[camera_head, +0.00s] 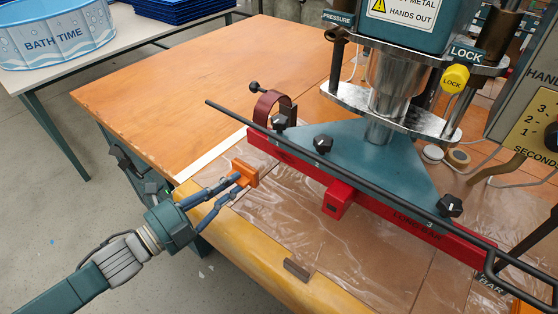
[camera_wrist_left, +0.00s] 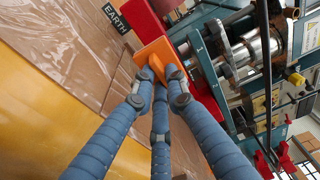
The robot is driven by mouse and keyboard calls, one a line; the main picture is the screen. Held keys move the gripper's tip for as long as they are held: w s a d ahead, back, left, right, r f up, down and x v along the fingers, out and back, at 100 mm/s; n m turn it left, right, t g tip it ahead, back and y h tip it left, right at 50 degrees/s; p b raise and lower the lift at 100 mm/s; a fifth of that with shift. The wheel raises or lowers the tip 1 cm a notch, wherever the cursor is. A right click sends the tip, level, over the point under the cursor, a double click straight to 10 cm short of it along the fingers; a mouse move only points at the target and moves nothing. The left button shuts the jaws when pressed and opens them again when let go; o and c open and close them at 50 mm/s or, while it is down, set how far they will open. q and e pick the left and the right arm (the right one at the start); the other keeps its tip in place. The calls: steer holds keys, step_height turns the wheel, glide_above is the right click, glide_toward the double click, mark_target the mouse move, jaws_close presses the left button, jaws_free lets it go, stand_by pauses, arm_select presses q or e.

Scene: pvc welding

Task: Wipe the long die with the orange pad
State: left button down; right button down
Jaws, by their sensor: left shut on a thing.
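The long die (camera_head: 300,161) is a red bar under a teal triangular plate, running from upper left to lower right in the head view. Red bar also shows beyond the pad in the wrist view (camera_wrist_left: 145,22). My left gripper (camera_head: 240,181) is shut on the orange pad (camera_head: 246,172), left of and below the die's left end. In the wrist view the pad (camera_wrist_left: 155,52) sits at the blue fingertips (camera_wrist_left: 158,73) and covers part of the red bar. In the head view a gap shows between pad and die. My right gripper is not in view.
The press (camera_head: 395,80) stands above the die, with a black rod along the die's length. Clear plastic sheet (camera_head: 290,215) covers the table below it. A small dark block (camera_head: 297,270) lies near the yellow front edge (camera_head: 255,260). The wooden tabletop (camera_head: 200,85) at left is clear.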

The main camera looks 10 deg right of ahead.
arm_select(q)
steer(key=x, duration=0.3)
steer(key=b+x, duration=0.1)
steer(key=x, duration=0.2)
steer(key=w+b+x, duration=0.1)
steer(key=x, duration=0.2)
steer(key=shift+a, duration=0.4)
steer(key=shift+s, duration=0.1)
